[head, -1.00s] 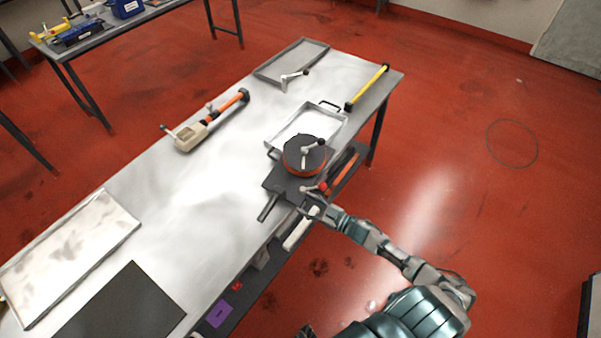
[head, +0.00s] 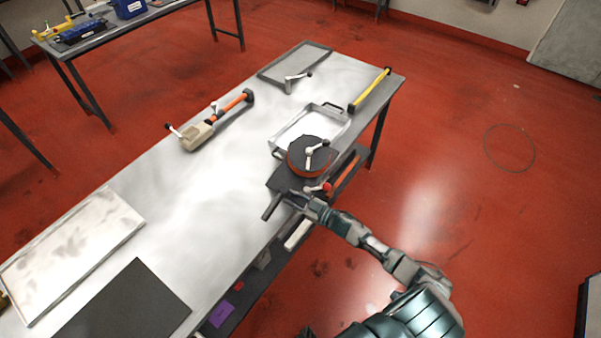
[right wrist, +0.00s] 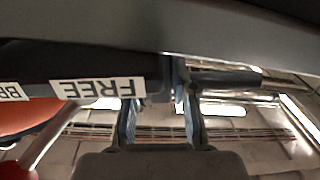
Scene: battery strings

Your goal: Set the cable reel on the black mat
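The cable reel (head: 303,168), an orange-sided drum with a dark top and a white crank, sits on a dark base plate (head: 281,181) at the table's right edge, partly overlapping a metal tray. The black mat (head: 125,305) lies bare at the table's near left end. My right gripper (head: 294,198) is at the base's near side, beside its black handle (head: 270,208). In the right wrist view its two fingers (right wrist: 158,95) stand apart on either side of a black part, near a "FREE" label (right wrist: 98,88). Whether they press on it is unclear. My left gripper is not visible.
The metal tray (head: 335,133) stands behind the reel. A yellow bar (head: 371,88), a shallow grey tray (head: 268,75), an orange-and-beige tool (head: 197,136) and a large pale tray (head: 75,250) share the table. The table's middle is clear.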

